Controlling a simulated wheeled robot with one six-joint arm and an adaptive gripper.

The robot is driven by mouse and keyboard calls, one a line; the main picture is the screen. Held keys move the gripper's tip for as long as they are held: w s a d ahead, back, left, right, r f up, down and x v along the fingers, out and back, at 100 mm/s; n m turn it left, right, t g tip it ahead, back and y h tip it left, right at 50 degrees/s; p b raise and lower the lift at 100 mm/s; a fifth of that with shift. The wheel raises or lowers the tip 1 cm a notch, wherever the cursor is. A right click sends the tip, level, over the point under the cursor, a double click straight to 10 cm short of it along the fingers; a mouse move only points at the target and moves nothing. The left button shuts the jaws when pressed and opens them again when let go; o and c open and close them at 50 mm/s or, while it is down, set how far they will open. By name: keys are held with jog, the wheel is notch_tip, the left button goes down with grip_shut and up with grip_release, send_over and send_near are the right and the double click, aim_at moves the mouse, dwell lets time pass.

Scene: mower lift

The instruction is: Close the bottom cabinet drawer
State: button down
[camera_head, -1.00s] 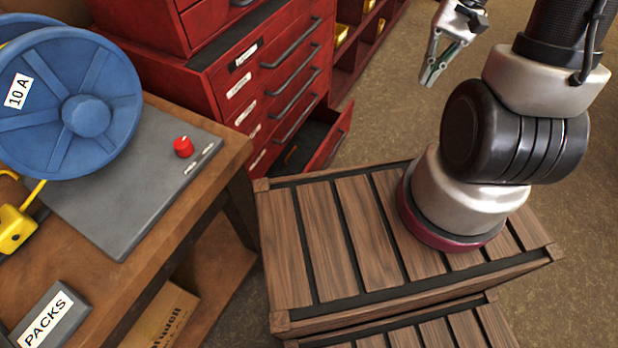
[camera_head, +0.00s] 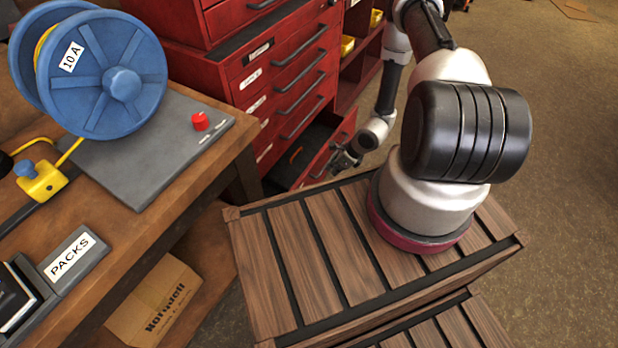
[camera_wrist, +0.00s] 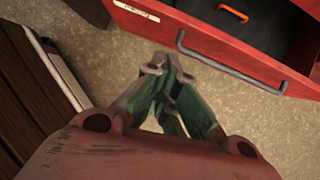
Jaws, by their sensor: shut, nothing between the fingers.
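The red cabinet's bottom drawer (camera_head: 318,162) stands open in the head view, pulled out low behind my wooden base. In the wrist view the drawer front (camera_wrist: 215,42) crosses the top right, with a grey bar handle (camera_wrist: 230,66) and a white label. An orange-handled item (camera_wrist: 233,13) lies inside on the dark drawer floor. My gripper (camera_wrist: 172,95) is shut and empty, its green-padded fingertips over the floor just in front of the drawer front, left of and below the handle. In the head view my gripper (camera_head: 343,160) is small beside the drawer front; contact cannot be told.
The cabinet's other drawers (camera_head: 290,90) are shut. A workbench (camera_head: 200,185) with a blue cable reel (camera_head: 110,85) and a grey plate stands at left, a cardboard box (camera_head: 155,300) beneath it. Red shelving (camera_head: 360,55) stands beside the cabinet. Open floor lies to the right.

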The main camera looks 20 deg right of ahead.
jog(key=w+a+f+m+h, duration=0.1)
jog(key=w+a+f, duration=0.2)
jog(key=w+f, duration=0.4)
jog(key=shift+w+f, duration=0.35)
jog(key=shift+f, duration=1.2)
